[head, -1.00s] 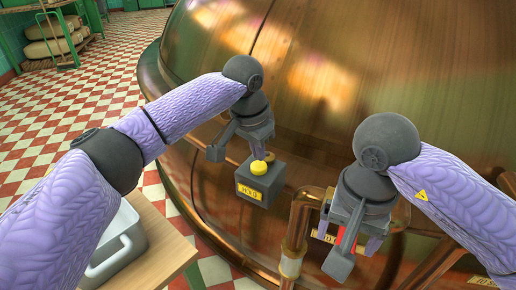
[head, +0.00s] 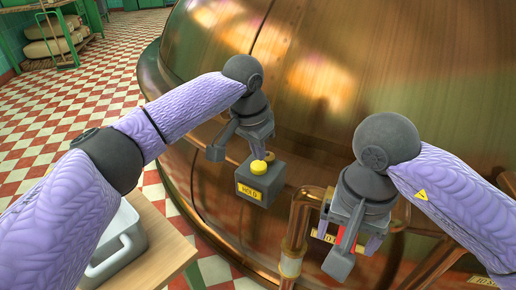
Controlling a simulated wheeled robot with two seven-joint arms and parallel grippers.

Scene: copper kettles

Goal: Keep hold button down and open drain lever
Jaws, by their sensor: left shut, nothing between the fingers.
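The yellow hold button (head: 259,168) sits on top of a dark box with a HOLD label (head: 250,192), in front of the copper kettle. My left gripper (head: 257,152) is shut and points down, with its tip at the top of the button. It covers part of the button, and I cannot tell how far the button is pressed. The red drain lever (head: 341,236) shows only in small parts behind my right gripper (head: 357,252). That gripper is at the lever, low on the kettle's front. Its fingers are partly hidden, and whether they grip the lever is unclear.
The large copper kettle (head: 330,90) fills the middle and right. Copper pipes (head: 297,235) run beside and below the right gripper. A grey tray (head: 118,245) stands on a wooden table (head: 165,250) at lower left. Checkered floor lies open at left.

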